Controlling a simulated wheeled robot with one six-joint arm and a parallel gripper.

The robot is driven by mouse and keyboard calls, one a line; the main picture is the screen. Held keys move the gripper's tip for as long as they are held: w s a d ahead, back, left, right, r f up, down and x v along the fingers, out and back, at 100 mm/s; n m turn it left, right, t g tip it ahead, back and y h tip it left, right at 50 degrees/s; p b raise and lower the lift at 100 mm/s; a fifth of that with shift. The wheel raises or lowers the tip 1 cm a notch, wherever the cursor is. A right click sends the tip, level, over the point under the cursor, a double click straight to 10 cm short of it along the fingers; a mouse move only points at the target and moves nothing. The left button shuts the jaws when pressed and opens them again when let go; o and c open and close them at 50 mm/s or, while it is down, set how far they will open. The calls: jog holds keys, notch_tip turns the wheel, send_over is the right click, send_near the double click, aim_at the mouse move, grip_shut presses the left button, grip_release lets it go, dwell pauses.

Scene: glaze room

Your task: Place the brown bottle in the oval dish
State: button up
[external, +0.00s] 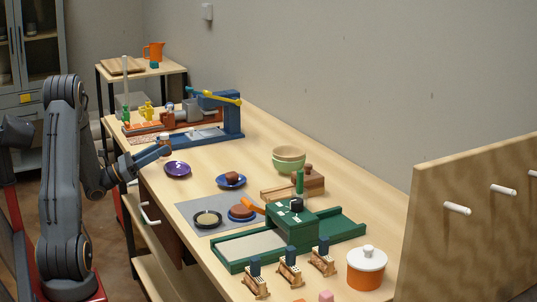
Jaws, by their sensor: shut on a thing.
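My gripper (164,150) is at the left side of the long wooden table, above its near edge. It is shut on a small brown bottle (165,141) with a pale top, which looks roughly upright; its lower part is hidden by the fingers. A purple dish (177,170), which looks oval, lies on the table just below and right of my gripper. A blue dish (231,184) with a brown lump in it sits further right.
A blue press-like stand (225,117) with a yellow lever is behind my gripper. A grey mat (186,210) holds small round dishes. A green bowl (289,158), a green machine (293,225) and a white-lidded orange pot (367,272) stand further right.

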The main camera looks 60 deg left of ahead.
jog(key=shift+f+b, duration=0.3)
jog(key=shift+f, duration=1.35)
jog(key=shift+f, duration=0.1)
jog(key=o, duration=1.2)
jog(key=shift+c, duration=0.2)
